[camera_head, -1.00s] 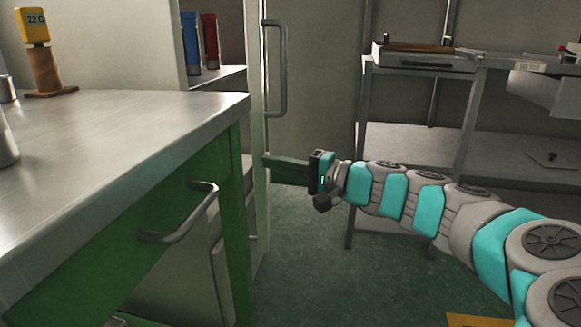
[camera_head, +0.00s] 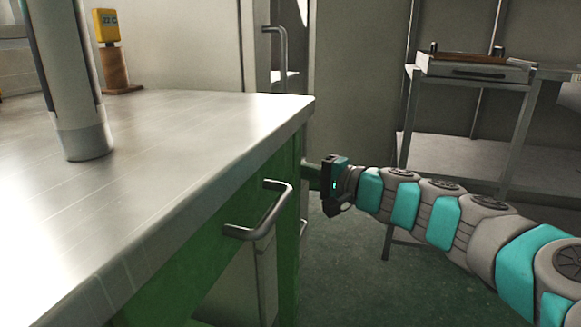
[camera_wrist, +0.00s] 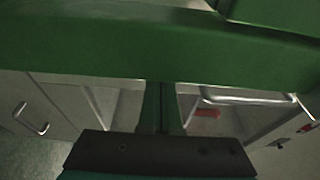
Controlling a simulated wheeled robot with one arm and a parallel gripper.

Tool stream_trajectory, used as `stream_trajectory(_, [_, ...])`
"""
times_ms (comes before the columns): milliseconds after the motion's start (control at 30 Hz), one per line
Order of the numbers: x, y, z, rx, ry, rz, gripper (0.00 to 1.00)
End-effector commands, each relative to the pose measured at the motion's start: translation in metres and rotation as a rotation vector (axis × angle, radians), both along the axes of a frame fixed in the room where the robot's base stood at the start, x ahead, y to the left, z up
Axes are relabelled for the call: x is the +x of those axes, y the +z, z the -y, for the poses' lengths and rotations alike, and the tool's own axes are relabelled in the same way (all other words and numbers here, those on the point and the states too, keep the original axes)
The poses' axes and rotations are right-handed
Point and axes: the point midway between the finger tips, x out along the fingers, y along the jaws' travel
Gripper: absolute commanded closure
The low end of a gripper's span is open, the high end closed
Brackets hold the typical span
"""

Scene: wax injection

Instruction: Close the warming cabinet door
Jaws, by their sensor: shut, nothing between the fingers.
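The pale warming cabinet stands behind the bench. Its door (camera_head: 256,70) shows as a narrow upright strip with a grey bar handle (camera_head: 281,60). A dark gap with a bit of white shelf shows just right of the handle, so the door looks partly open. The bench hides the lower door. My gripper (camera_head: 309,176) is at the bench's far right corner, below the handle's height. In the wrist view the fingers (camera_wrist: 160,105) reach under a green beam. I cannot tell whether they touch the door.
The steel-topped bench (camera_head: 200,125) with green frame and drawer handle (camera_head: 262,215) fills the left, close to my arm. A grey cylinder (camera_head: 80,110) and a yellow 22 C display (camera_head: 107,25) stand on it. A metal rack (camera_head: 520,125) stands right. Green floor is clear below my arm.

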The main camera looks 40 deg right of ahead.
Motion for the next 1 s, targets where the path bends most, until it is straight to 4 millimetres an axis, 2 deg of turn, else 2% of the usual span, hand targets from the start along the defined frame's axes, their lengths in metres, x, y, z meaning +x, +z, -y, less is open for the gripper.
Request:
stream_trajectory(167, [-0.009, 0.0, 0.003, 0.0, -0.003, 0.001, 1.0])
stream_trajectory(600, [-0.065, 0.0, 0.018, 0.001, -0.005, 0.0, 1.0])
stream_trajectory(800, [-0.075, 0.0, 0.019, 0.0, 0.0, 0.0, 1.0])
stream_trajectory(1000, [-0.076, 0.0, 0.019, 0.0, 0.001, 0.0, 1.0])
